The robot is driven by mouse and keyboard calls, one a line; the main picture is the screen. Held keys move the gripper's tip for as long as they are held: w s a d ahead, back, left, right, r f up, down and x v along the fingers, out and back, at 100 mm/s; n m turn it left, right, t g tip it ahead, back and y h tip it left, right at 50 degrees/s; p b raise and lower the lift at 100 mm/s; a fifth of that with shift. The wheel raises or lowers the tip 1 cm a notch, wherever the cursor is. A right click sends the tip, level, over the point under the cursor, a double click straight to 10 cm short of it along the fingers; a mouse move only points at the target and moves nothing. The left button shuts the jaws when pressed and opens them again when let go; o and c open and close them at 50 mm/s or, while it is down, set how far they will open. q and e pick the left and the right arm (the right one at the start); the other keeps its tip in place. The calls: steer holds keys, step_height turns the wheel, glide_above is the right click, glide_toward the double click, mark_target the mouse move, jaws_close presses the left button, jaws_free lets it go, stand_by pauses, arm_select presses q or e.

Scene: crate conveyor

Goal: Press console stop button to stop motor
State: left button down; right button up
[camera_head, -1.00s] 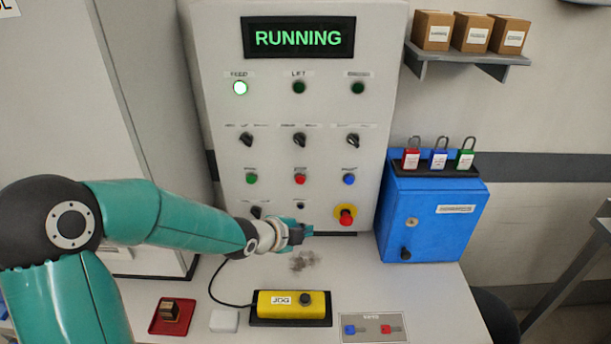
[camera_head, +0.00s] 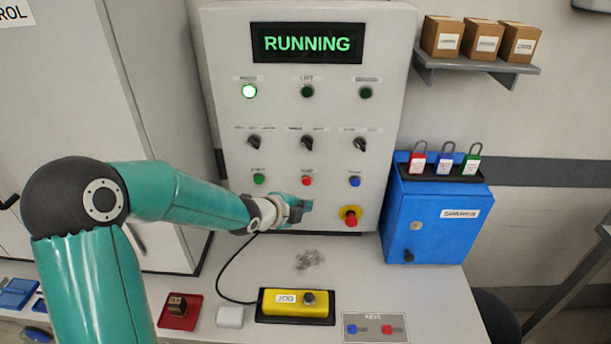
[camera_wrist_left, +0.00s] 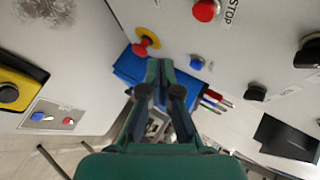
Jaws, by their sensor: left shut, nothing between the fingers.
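The console (camera_head: 230,50) stands upright with a screen reading RUNNING (camera_head: 307,43) in green. Its red stop button (camera_head: 307,181) is in the middle of the lower button row, between a green and a blue button. The label STOP and the red button (camera_wrist_left: 206,10) show at the top of the left wrist view. My left gripper (camera_head: 303,208) is shut and empty, just below the stop button in the head view. Its fingers (camera_wrist_left: 160,72) show together in the wrist view, apart from the button. My right gripper is not in view.
A red mushroom knob on a yellow base (camera_head: 351,216) sits right of the gripper. A blue box (camera_head: 430,225) with padlocks stands to the right. A yellow pendant (camera_head: 283,301) and a keys plate (camera_head: 376,328) lie on the desk.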

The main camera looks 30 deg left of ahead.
mark_target(307, 182)
arm_select(q)
steer(key=shift+w+a+p, duration=0.5)
steer(key=shift+w+p, duration=0.1)
steer(key=shift+w, duration=0.15)
steer(key=shift+w+a+p, duration=0.45)
steer(key=shift+w+p, duration=0.1)
steer(key=shift+w, duration=0.2)
steer(key=shift+w+a+p, duration=0.5)
steer(key=shift+w+p, duration=0.1)
steer(key=shift+w, duration=0.15)
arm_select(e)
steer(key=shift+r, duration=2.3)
arm_select(q)
steer(key=shift+w, duration=0.15)
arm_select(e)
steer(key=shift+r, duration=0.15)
arm_select(q)
steer(key=shift+w+a, duration=0.2)
steer(key=shift+w, duration=0.1)
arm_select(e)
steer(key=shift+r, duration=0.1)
